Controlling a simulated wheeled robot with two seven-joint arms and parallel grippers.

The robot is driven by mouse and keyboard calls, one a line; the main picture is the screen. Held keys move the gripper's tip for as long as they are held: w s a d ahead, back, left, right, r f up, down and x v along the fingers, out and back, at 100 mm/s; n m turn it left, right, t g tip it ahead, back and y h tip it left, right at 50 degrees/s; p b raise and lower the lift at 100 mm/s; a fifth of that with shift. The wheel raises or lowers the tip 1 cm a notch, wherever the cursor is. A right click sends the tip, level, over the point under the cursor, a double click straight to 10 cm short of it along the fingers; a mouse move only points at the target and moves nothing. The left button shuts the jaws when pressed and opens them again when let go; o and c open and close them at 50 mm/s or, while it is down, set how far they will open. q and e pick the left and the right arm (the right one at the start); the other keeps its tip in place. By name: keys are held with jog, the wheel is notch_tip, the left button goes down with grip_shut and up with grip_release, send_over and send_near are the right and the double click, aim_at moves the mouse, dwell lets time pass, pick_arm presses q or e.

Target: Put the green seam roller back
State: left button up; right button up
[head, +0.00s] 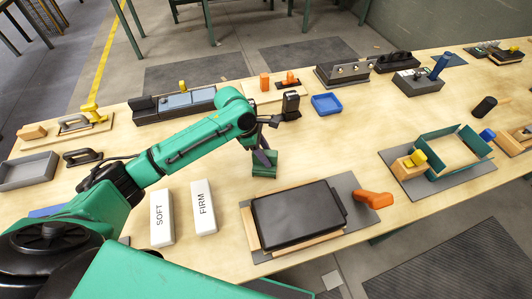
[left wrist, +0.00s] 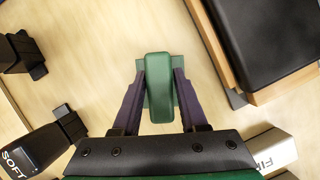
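My right gripper is not in view.
A black pad (head: 298,216) on a wooden board and grey mat lies to the right, with an orange handle (head: 373,199) beside it. White SOFT (head: 162,218) and FIRM (head: 204,207) blocks lie nearer. A blue tray (head: 327,104) stands behind. Bare table lies right of the roller.

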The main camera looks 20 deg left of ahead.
pick_arm(q)
jog(key=shift+o, duration=0.9)
jog(key=v, duration=1.2)
jog(key=shift+b, duration=0.3)
jog(key=shift+d+r, duration=0.1)
